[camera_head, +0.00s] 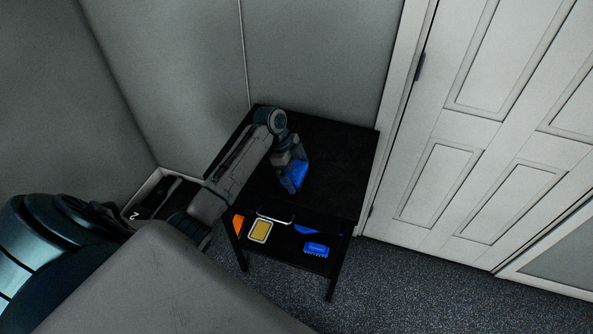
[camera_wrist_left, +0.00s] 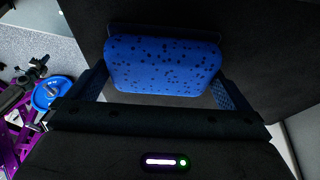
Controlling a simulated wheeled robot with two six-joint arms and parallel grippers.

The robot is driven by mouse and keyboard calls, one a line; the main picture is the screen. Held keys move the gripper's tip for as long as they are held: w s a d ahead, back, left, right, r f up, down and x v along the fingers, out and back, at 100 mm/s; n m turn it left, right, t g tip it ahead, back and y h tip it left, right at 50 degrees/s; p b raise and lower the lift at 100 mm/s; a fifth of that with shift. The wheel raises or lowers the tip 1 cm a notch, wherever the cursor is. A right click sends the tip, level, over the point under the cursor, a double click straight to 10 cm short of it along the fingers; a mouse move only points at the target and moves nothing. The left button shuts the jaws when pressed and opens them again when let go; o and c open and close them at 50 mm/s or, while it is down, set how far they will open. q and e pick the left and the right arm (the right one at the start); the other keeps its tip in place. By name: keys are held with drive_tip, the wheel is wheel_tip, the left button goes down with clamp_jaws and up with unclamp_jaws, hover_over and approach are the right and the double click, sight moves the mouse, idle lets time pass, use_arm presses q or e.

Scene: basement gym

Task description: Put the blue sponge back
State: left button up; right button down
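The blue sponge (camera_wrist_left: 163,66), with dark speckles, fills the space between the two fingers of my left gripper in the left wrist view. Its sides meet both fingers, so the gripper looks shut on it. In the head view my left gripper (camera_head: 294,177) is over the top of a black table (camera_head: 342,165), with the blue sponge (camera_head: 298,172) at its fingertips. I cannot tell whether the sponge touches the tabletop. My right gripper is not in view.
A lower shelf holds a yellow item in a pale frame (camera_head: 260,231), a blue brush (camera_head: 316,249), an orange item (camera_head: 238,224) and another blue item, partly hidden. A white-edged box (camera_head: 147,190) stands left. Walls and a white door (camera_head: 470,150) border the table.

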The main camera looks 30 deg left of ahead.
use_arm(q)
drive_tip(key=b+v, duration=0.3)
drive_tip(key=v, duration=0.9)
